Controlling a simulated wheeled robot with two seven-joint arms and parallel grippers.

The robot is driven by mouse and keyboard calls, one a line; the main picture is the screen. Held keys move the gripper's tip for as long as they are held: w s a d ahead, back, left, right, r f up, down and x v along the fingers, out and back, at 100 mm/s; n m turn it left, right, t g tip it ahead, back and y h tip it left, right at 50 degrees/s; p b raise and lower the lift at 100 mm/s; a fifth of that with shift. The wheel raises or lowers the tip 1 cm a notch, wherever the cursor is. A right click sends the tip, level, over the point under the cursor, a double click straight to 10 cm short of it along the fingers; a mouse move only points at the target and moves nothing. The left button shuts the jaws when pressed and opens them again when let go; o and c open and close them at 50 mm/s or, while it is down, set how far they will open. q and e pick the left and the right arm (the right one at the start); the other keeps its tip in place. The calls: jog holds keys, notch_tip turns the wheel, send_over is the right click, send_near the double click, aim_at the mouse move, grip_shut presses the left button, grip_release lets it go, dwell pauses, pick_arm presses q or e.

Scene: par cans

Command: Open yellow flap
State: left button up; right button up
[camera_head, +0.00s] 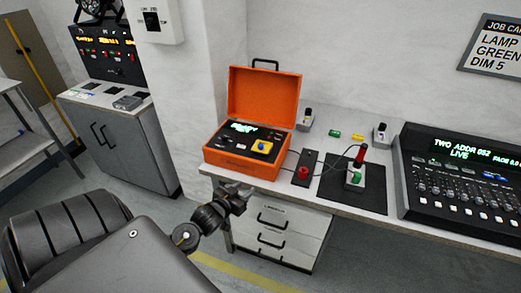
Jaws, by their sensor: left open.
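An orange case (222,157) stands on the bench with its lid (264,95) raised. My right gripper is not in view.
A red-button box (304,169) and a dark mat (338,198) with a red-handled stick lie right of the case, with a cable between. A lighting console (461,180) stands at the far right. Drawers (282,236) sit under the bench. A grey cabinet (125,140) stands left.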

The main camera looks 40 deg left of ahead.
aim_at(259, 147)
pick_arm(q)
notch_tip(259, 147, up, 11)
jog(key=w+a+t, duration=0.2)
jog(key=t, duration=0.1)
jog(key=shift+h, duration=0.3)
jog(key=w+b, duration=0.1)
jog(key=w, duration=0.1)
jog(key=w+b, duration=0.2)
jog(key=w, duration=0.1)
jog(key=w+b, duration=0.1)
jog(key=w, duration=0.2)
jog(key=shift+a+f, duration=0.15)
jog(key=shift+f, duration=0.15)
jog(key=shift+w+a+r+b, duration=0.15)
jog(key=shift+w+b, duration=0.65)
jog(key=shift+w, duration=0.65)
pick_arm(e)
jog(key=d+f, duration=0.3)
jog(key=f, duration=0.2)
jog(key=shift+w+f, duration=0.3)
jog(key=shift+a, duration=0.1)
